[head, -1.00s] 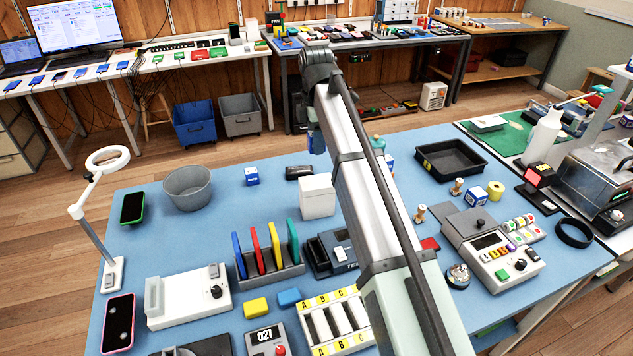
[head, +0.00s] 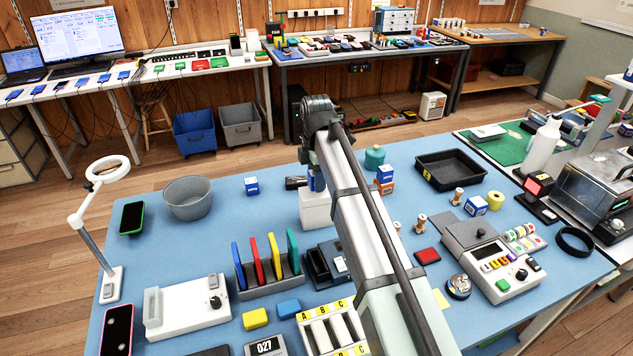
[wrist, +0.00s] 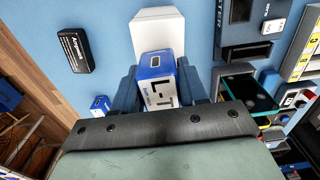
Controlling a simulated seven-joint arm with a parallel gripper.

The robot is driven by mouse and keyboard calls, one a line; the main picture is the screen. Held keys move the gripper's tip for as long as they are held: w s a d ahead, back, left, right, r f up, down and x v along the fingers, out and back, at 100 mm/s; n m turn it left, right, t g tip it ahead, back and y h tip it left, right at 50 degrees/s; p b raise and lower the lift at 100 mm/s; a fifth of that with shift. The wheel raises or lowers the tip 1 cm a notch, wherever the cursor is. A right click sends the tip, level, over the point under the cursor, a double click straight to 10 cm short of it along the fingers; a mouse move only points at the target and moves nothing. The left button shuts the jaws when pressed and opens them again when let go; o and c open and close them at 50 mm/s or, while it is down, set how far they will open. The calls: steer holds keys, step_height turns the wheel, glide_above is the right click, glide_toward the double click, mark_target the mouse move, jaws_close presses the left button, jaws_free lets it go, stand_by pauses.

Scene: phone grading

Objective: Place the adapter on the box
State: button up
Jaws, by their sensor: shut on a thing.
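My gripper (wrist: 155,85) is shut on a small blue and white carton (wrist: 158,92) marked "L-T" in the wrist view. It holds the carton over or at the top of a plain white box (wrist: 157,22); I cannot tell whether they touch. The white box also shows in the head view (head: 315,212), standing on the blue table. A black block with white lettering (wrist: 75,50) lies left of the white box in the wrist view. It may be the adapter; its label is not clearly readable. In the head view my arm hides most of the gripper.
A grey bowl (head: 188,198) stands left of the white box. A rack with coloured plates (head: 268,275) stands in front of it. Another blue and white carton (head: 251,186) stands behind. A black tray (head: 450,169) lies to the right.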

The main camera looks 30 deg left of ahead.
steer(key=shift+f, duration=0.7)
steer(key=shift+f, duration=0.1)
steer(key=o, duration=1)
steer(key=shift+o, duration=0.2)
step_height(320, 180, up, 12)
steer(key=shift+r, duration=0.15)
